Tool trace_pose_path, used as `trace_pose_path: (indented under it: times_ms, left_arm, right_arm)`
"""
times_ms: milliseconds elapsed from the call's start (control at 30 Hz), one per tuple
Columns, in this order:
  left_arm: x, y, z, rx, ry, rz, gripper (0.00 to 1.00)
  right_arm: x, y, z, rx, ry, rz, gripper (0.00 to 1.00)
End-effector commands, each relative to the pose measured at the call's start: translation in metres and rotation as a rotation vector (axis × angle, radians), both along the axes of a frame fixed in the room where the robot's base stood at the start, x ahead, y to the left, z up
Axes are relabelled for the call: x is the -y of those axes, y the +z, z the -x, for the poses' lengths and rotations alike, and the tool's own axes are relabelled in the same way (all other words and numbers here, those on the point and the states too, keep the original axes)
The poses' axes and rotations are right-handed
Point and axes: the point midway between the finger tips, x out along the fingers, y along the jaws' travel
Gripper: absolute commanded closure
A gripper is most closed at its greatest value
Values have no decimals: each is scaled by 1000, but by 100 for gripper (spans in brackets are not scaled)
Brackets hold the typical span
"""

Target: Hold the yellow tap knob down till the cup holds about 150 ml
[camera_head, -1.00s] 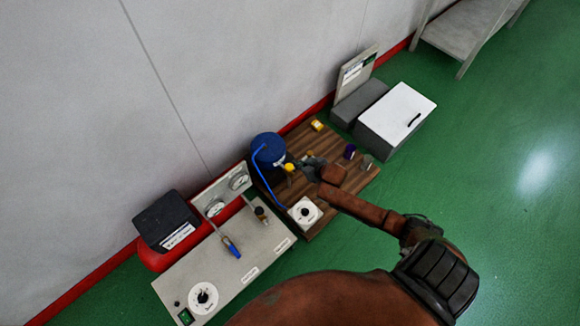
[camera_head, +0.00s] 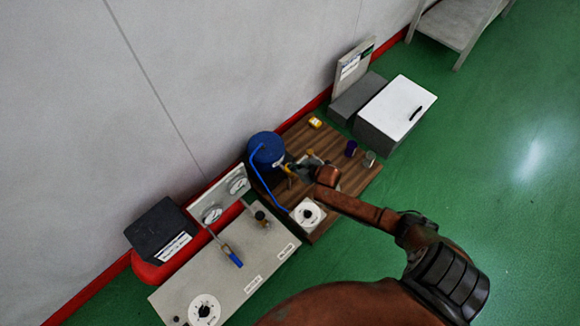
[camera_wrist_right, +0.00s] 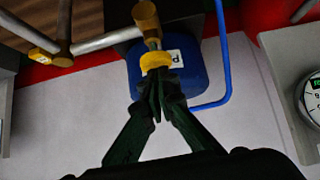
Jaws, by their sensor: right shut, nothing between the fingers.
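The blue tank (camera_head: 266,146) stands on the wooden board beside the wall, and it also shows in the right wrist view (camera_wrist_right: 200,82). In that view the yellow tap knob (camera_wrist_right: 155,61) sits on a brass tap (camera_wrist_right: 146,20) in front of the tank. My right gripper (camera_wrist_right: 157,96) is shut and empty, its fingertips at the knob's edge; I cannot tell whether they press it. In the head view my right gripper (camera_head: 294,172) is over the tap and covers most of it. I cannot make out a cup under the tap. My left gripper is not in view.
The wooden board (camera_head: 325,150) also carries a small yellow item (camera_head: 315,122), a purple cup-like item (camera_head: 351,148), a greyish jar (camera_head: 369,159) and a white dial unit (camera_head: 307,213). A gauge panel bench (camera_head: 225,270) is at left, a white-topped box (camera_head: 398,105) at right.

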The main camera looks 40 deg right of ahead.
Motion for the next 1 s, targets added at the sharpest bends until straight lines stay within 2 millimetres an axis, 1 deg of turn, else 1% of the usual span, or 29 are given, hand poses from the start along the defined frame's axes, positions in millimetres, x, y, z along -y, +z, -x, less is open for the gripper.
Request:
trace_pose_path:
  times_ms: [67,400,467,633,1000]
  left_arm:
    - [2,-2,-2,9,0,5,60]
    - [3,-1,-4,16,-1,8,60]
    - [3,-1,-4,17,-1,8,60]
    - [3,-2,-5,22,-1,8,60]
    - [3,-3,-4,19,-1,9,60]
  right_arm:
    - [0,-3,-1,1,0,0,100]
    - [0,-2,-1,3,0,0,100]
    - [0,-5,-1,2,-1,-1,100]
    - [0,-21,-1,2,-1,-2,100]
    - [0,-23,0,-1,-1,-1,100]
